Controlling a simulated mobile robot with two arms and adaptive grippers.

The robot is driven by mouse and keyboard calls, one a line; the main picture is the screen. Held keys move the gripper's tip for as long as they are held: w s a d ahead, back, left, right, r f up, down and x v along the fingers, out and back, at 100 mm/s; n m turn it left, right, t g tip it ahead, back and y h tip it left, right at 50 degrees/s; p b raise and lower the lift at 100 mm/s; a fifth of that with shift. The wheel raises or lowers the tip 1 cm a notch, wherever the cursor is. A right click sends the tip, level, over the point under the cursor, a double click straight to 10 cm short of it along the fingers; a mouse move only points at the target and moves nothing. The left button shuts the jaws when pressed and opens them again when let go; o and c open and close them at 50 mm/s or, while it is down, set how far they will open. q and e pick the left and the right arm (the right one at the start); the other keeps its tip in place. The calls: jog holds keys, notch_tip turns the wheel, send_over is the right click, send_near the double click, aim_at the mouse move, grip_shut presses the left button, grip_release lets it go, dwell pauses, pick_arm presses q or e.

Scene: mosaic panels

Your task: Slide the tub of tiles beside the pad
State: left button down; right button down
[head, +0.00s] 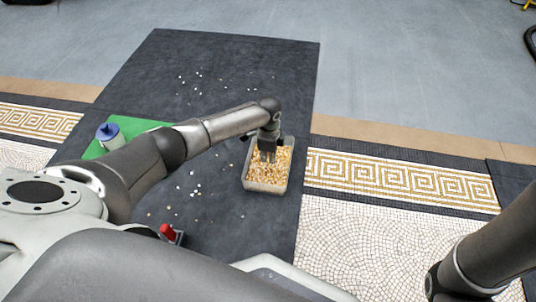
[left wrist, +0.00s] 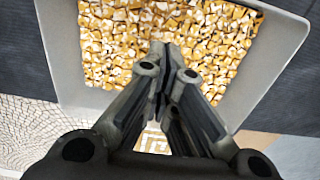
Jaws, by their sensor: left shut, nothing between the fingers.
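The tub of tiles (head: 264,187) is a light grey rectangular tub filled with small yellow-gold and whitish tiles. It stands on the dark mat, near the mat's right edge. In the left wrist view the tub (left wrist: 287,45) fills the upper part, its near wall partly hidden by the fingers. My left gripper (head: 267,155) points down over the tiles, shut and empty; its closed tips also show in the left wrist view (left wrist: 168,60). I cannot tell whether they touch the tub. The green pad (head: 95,150) lies to the left, partly hidden by my left arm. My right gripper is out of view.
Loose pale tiles are scattered on the dark mat (head: 235,60). A small red-handled tool (head: 168,231) lies near my base. Mosaic panels (head: 390,183) flank the mat. My right arm is at lower right.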

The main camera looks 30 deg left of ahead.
aim_at(257, 165)
pick_arm(q)
notch_tip(257, 165, down, 4)
jog(key=shift+r+b, duration=0.15)
jog(key=shift+b, duration=0.8)
jog(key=a+b, duration=0.2)
jog(key=shift+s+a+f, duration=0.2)
jog(key=shift+s+a, duration=0.2)
jog(key=shift+s+a+r, duration=0.15)
jog(key=shift+a, duration=0.4)
jog(key=shift+r, duration=0.1)
